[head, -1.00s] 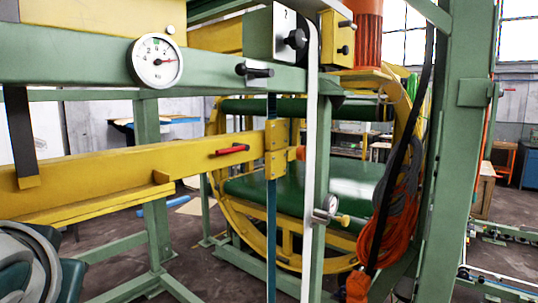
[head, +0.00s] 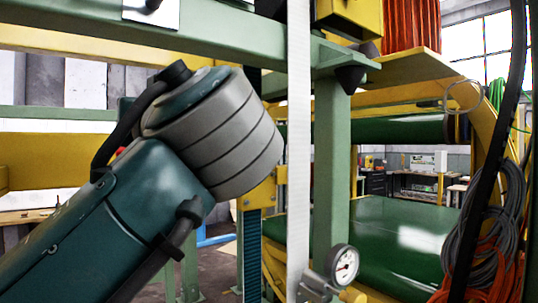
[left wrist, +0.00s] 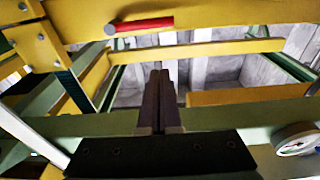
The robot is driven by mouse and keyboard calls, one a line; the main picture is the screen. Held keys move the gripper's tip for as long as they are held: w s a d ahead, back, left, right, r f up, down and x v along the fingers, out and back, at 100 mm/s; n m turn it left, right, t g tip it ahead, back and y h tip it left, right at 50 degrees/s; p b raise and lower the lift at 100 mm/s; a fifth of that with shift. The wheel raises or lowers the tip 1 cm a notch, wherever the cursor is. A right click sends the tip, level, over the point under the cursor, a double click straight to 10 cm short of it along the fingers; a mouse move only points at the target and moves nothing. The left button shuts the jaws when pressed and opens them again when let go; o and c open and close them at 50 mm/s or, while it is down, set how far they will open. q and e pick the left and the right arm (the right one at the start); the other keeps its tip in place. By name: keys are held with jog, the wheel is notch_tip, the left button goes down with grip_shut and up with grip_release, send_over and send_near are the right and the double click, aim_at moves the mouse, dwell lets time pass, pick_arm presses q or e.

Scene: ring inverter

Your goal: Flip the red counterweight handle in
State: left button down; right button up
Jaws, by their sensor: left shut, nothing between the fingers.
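The red handle (left wrist: 142,26) shows at the top of the left wrist view, lying along a yellow beam (left wrist: 220,14). In the head view my left arm hides nearly all of it; a small red bit (head: 120,152) shows past the arm's edge. My left gripper (left wrist: 159,75) is shut and empty in the left wrist view. Its tips appear below the handle in that picture and apart from it. In the head view the gripper itself is hidden by my arm. My right gripper is in neither view.
A green crossbeam (head: 220,30) runs above my left arm. A white vertical strip (head: 299,150) and a green post (head: 329,170) stand right of it. A dial gauge (head: 343,264) sits on the post. Orange and grey cables (head: 490,220) hang at the right.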

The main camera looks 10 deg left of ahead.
pick_arm(q)
jog(key=r+p+x, duration=0.1)
jog(key=p+x, duration=0.5)
jog(key=x, duration=0.4)
jog(key=f, duration=0.2)
jog(key=d+f+p, duration=0.1)
jog(key=f, duration=0.1)
jog(key=shift+f, duration=0.2)
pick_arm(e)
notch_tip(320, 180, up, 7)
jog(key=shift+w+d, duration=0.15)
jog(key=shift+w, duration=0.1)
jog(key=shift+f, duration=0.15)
